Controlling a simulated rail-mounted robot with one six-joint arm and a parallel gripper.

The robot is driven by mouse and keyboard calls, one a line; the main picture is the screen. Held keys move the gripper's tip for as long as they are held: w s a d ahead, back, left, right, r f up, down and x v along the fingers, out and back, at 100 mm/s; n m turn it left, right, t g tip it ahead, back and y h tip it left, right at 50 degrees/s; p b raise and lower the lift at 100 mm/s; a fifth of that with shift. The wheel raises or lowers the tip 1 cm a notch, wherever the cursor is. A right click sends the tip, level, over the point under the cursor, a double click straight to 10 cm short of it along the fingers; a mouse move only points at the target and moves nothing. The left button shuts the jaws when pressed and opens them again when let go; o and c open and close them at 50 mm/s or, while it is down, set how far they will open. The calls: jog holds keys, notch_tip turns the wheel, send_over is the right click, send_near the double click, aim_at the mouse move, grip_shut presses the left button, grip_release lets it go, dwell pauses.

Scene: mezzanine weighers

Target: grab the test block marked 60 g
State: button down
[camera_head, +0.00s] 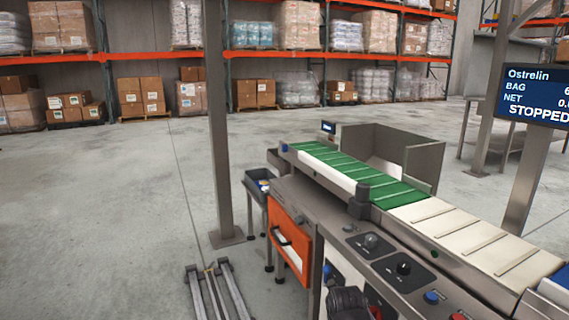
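No block with a readable 60 g mark shows in the head view. A small dark grey bin (251,188) on a stand left of the weigher holds a few small blue, yellow and pale items, too small to identify. I cannot tell whether a test block is among them. No gripper fingers show. A dark rounded shape (347,303) is cut off at the bottom edge, and I cannot tell what it is.
The weigher has a green belt (350,174), a cream belt (465,238) and an orange door (288,245). A steel post (217,130) stands left of the bin. A screen (536,95) reads STOPPED. Open floor (110,190) lies left, pallet racks behind.

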jog(key=shift+c, duration=2.4)
grip_release()
